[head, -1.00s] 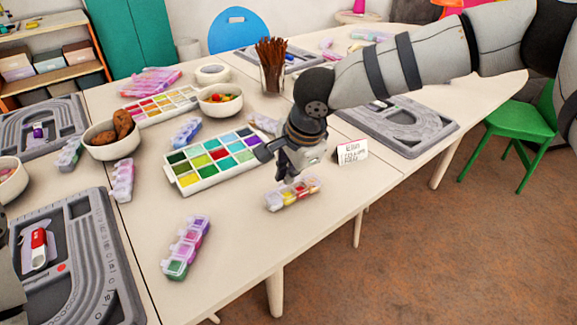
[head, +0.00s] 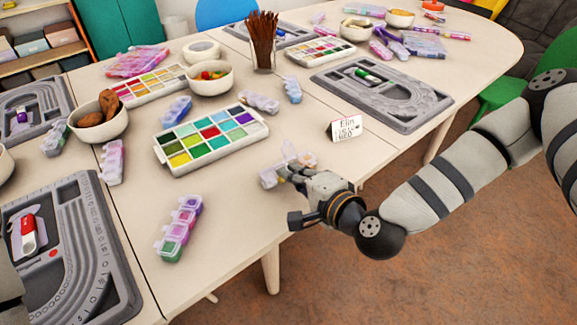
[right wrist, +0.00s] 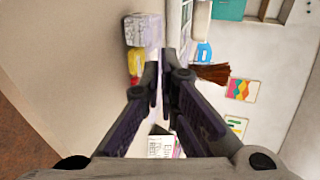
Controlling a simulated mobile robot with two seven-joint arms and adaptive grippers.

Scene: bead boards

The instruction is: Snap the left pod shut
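A clear bead strip (head: 269,178) lies near the table's front edge, partly hidden by my right gripper. A clear lid (head: 289,152) appears to stand up from it. My right gripper (head: 287,172) is low at the strip, coming from the right. In the right wrist view its fingers (right wrist: 163,75) are brought together with nothing visible between them. The strip shows there just left of the fingertips, with yellow and red beads (right wrist: 136,66) and a clear lilac pod (right wrist: 144,30). Which lids are fully closed cannot be told.
A closed strip with purple, pink and green beads (head: 179,230) lies to the left. A paint palette (head: 168,161) is behind the strip. A small name card (head: 346,128) stands behind right. A grey bead board (head: 410,122) lies farther back. The table between is clear.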

